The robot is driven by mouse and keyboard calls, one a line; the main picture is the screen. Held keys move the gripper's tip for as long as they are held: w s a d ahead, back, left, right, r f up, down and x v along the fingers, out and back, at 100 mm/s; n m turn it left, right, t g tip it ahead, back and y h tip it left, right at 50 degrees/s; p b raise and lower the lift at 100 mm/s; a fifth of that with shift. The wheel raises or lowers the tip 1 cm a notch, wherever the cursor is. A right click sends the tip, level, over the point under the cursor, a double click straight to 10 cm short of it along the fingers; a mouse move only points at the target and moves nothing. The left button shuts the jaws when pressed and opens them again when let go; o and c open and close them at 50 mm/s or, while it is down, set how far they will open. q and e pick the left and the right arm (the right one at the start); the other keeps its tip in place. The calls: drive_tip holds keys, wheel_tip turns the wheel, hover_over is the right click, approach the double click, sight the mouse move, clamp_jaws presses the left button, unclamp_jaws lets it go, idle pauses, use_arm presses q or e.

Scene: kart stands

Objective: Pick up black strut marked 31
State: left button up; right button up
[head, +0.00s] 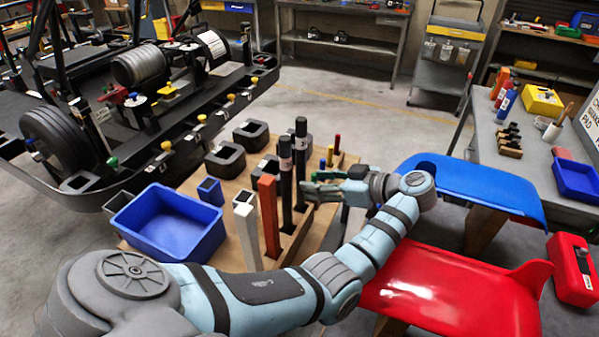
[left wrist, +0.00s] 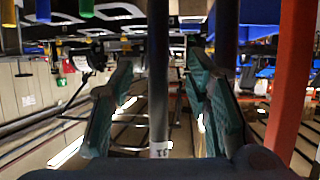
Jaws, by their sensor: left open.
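Two upright black struts stand in the wooden stand. My left gripper (head: 312,189) reaches in from the right at the strut's middle height. It is open, with a gap on both sides of the strut in the wrist view (left wrist: 160,75). The other black strut (head: 285,170) stands just in front and to the left. My right gripper is out of view.
An orange strut (head: 268,215) and a white strut (head: 246,235) stand nearby. Short coloured pegs (head: 337,143) stand behind the gripper. A blue bin (head: 170,225) sits at the stand's left. Blue (head: 480,185) and red (head: 450,295) panels lie to the right.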

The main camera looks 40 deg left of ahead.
use_arm(q)
drive_tip(key=p+x, duration=0.1)
drive_tip(key=x, duration=0.5)
drive_tip(key=shift+d, duration=0.1)
clamp_jaws()
